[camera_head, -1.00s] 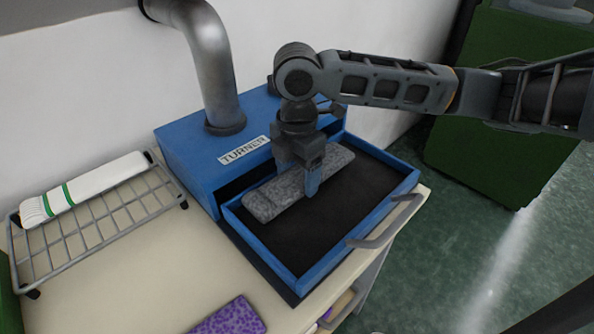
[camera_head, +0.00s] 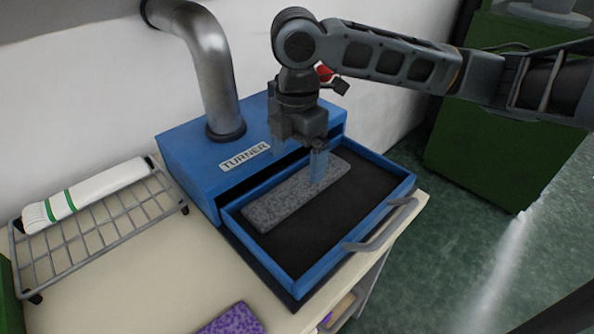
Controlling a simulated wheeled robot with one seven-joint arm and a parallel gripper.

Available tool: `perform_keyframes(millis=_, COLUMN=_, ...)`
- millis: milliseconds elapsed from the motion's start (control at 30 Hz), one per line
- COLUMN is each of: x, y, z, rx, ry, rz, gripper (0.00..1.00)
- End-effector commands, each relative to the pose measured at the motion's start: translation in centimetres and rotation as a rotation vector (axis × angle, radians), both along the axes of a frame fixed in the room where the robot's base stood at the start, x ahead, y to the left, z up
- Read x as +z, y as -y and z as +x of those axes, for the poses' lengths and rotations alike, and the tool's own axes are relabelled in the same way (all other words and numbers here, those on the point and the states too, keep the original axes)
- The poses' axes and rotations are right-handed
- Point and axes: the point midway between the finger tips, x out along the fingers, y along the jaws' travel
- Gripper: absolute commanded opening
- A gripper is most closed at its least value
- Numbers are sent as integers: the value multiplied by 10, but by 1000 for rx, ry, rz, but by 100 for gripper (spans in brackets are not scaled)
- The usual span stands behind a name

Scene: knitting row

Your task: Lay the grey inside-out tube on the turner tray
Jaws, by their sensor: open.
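The grey tube (camera_head: 283,203) is a flat, speckled grey piece. It lies lengthwise on the dark floor of the turner tray (camera_head: 264,258), along the side nearest the blue box. The tray is a blue-rimmed drawer pulled out of the blue box labelled TURNER (camera_head: 230,162). My gripper (camera_head: 298,160) points down above the far half of the tube. Its jaws are open, with one finger in front of the tube and the other towards the box. I cannot tell whether the fingertips still touch the tube.
A wire rack (camera_head: 108,218) holding a white tube with green bands (camera_head: 85,193) stands at the left. A purple speckled piece (camera_head: 232,320) lies at the front edge. A metal pipe (camera_head: 207,75) rises from the box. The tabletop between rack and tray is clear.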

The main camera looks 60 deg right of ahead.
Motion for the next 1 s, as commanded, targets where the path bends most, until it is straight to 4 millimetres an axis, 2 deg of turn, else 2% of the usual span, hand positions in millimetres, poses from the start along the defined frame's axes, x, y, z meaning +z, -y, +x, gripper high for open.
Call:
perform_keyframes(millis=33, x=12, y=0, z=0, rx=2, ry=2, rz=-3, gripper=99)
perform_keyframes(millis=200, x=44, y=0, z=0, rx=2, ry=3, rz=-2, gripper=99)
perform_keyframes(millis=400, x=66, y=0, z=0, rx=1, ry=0, rz=-1, gripper=99)
perform_keyframes(millis=1000, x=70, y=0, z=0, rx=1, ry=-1, rz=-1, gripper=99)
